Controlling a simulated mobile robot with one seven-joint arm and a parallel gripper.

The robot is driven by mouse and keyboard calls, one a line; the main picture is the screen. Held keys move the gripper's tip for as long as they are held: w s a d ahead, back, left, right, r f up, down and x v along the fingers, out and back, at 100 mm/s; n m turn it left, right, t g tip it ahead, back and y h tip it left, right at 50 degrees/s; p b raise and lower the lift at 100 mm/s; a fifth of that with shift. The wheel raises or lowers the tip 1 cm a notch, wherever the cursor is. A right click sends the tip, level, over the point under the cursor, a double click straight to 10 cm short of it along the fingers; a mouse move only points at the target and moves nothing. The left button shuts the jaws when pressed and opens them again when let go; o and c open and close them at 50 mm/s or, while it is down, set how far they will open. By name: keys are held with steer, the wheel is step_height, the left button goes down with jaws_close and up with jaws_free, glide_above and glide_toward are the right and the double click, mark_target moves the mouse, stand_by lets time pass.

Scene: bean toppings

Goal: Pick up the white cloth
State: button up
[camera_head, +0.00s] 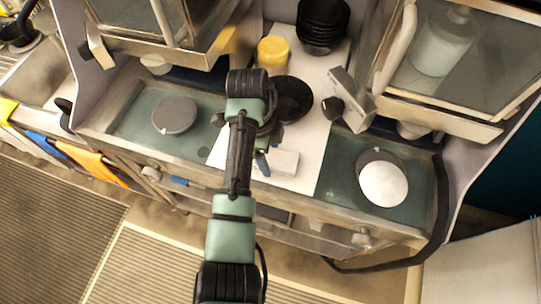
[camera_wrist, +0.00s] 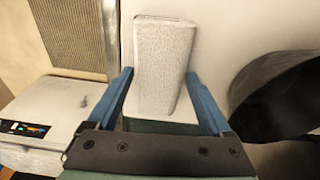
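The white cloth (camera_head: 283,163) is a folded, box-like block lying on the white counter strip near its front edge. In the wrist view the cloth (camera_wrist: 163,60) has a rough, woven-looking texture and stands out lengthwise ahead of my gripper (camera_wrist: 159,76). The two blue fingers are spread wide, one on each side of the cloth's near end, with gaps between. In the head view my gripper (camera_head: 262,163) is at the cloth's left end, partly hidden by my own arm. I cannot tell its exact height above the counter.
A dark round bowl (camera_head: 292,98) lies behind the cloth; it looms at right in the wrist view (camera_wrist: 285,97). A yellow container (camera_head: 273,51) and stacked black bowls (camera_head: 323,22) stand farther back. Green side panels hold a grey disc (camera_head: 174,115) and a white-topped round item (camera_head: 384,184).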

mark_target(270, 156)
steer(key=c, duration=0.9)
steer(key=shift+r, duration=0.15)
steer(key=shift+c, duration=0.2)
step_height(270, 156, up, 10)
steer(key=p, duration=0.2)
